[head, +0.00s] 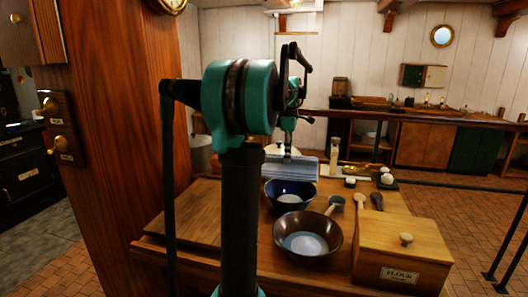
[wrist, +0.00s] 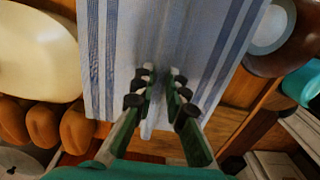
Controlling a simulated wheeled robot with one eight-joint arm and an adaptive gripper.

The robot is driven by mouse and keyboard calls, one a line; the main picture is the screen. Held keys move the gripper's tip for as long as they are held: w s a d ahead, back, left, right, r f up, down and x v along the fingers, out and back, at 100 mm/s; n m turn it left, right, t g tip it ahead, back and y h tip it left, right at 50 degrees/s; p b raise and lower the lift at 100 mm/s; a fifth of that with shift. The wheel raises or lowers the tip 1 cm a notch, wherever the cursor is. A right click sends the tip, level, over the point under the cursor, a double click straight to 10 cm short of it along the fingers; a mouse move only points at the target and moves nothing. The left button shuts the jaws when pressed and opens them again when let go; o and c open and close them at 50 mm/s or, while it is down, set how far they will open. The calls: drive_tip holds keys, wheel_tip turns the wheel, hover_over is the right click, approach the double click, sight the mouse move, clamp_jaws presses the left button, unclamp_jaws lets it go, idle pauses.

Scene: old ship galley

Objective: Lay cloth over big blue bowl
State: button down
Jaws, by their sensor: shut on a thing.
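My gripper (head: 288,150) is shut on a pale cloth with blue stripes (head: 290,168). In the wrist view both fingers of my gripper (wrist: 160,85) pinch the cloth (wrist: 110,50) near its edge, and it spreads away toward the top of the picture. The dark blue bowl (head: 290,196) stands upright on the wooden table. In the head view the cloth is just above and behind this bowl's far rim; I cannot tell whether they touch. The blue bowl is not clearly visible in the wrist view, where the cloth covers much of the middle.
A brown bowl (head: 307,238) stands in front of the blue one, with a wooden flour box (head: 405,250) to its right. Several spoons lie right of the blue bowl. A bottle (head: 334,158) stands behind. A flat board (head: 190,212) lies left. A wooden post (head: 115,130) rises at left.

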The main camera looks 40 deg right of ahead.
sight(291, 173)
drive_tip(key=shift+s+d+f, duration=0.1)
drive_tip(key=shift+s+d, duration=0.3)
drive_tip(key=shift+d, duration=0.05)
drive_tip(key=shift+s+d+f, duration=0.15)
drive_tip(key=shift+d+f, duration=0.05)
drive_tip(key=shift+f, duration=3.65)
drive_tip(key=shift+f, duration=0.55)
drive_tip(key=c, duration=1.5)
unclamp_jaws()
drive_tip(key=shift+o, duration=0.2)
drive_tip(key=shift+r, duration=0.1)
drive_tip(key=shift+r, duration=3.95)
